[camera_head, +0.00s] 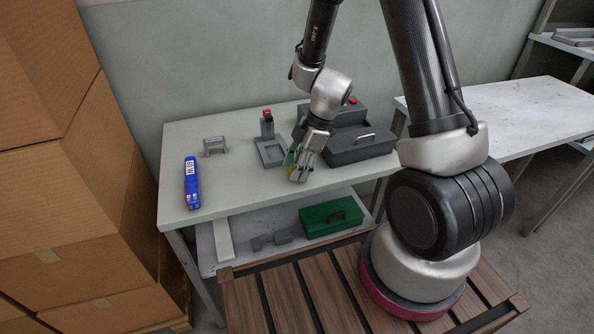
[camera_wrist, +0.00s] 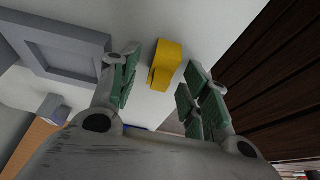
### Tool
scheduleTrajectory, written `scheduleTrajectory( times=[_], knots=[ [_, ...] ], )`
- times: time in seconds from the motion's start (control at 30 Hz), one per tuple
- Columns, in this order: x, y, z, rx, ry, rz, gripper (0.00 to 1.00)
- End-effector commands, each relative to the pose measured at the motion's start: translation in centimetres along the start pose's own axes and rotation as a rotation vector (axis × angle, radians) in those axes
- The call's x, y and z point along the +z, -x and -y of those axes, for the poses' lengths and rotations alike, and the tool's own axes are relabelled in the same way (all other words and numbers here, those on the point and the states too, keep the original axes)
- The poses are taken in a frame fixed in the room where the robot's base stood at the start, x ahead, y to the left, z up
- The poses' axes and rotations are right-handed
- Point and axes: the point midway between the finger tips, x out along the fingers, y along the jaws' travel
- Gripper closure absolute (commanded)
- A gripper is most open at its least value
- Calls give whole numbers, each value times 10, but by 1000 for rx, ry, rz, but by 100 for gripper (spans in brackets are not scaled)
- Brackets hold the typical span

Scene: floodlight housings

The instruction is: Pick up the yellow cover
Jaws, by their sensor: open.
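The yellow cover (camera_wrist: 167,65) lies on the light tabletop in the wrist view, a small block with a stepped side. My gripper (camera_wrist: 160,85) is open, with its green-padded fingers on either side of the cover in the picture and the cover a little beyond the fingertips. I cannot tell the remaining distance. In the head view my gripper (camera_head: 297,166) is low over the front of the table, left of the dark grey box, and it hides most of the cover there.
On the table (camera_head: 180,140) are a grey tray with a square recess (camera_head: 270,152), a dark toolbox (camera_head: 362,148), a grey bracket (camera_head: 215,146) and a blue-red tool (camera_head: 191,183). A green box (camera_head: 331,216) sits on the lower shelf. Cardboard boxes (camera_head: 60,190) stand left.

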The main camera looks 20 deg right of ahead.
Motion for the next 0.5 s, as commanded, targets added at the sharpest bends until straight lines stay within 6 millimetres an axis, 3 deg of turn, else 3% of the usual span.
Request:
scheduleTrajectory(
  times=[0.03, 0.23, 0.5],
  knots=[
    [0, 0, 0, 0, 0, 0, 54],
    [0, 0, 0, 0, 0, 0, 90],
    [0, 0, 0, 0, 0, 0, 92]
  ],
)
